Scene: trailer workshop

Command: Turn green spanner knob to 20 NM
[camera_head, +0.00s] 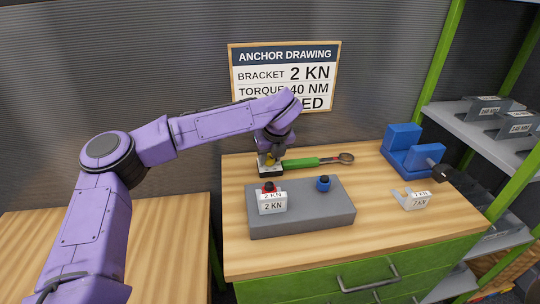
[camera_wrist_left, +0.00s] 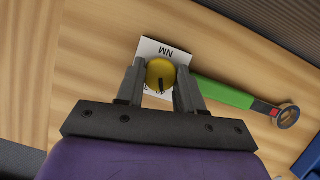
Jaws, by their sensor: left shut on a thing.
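The green spanner (camera_head: 303,162) lies on the wooden bench behind the grey block, its ring head pointing right. In the left wrist view its green handle (camera_wrist_left: 222,93) runs right to the ring head. At its left end is a white dial plate (camera_wrist_left: 150,48) marked NM, with a yellow knob (camera_wrist_left: 161,71) carrying a dark pointer mark. My left gripper (camera_wrist_left: 160,84) reaches down over the knob, a finger on each side, shut on it. The other dial numbers are mostly hidden by the knob and fingers. My right gripper is not in view.
A grey block (camera_head: 310,216) in front holds a red knob, a blue knob (camera_head: 323,184) and a 2 KN bracket (camera_head: 272,204). Another bracket (camera_head: 416,201) and a blue vise (camera_head: 406,153) are at right. The wall sign (camera_head: 284,66) is partly covered by my arm.

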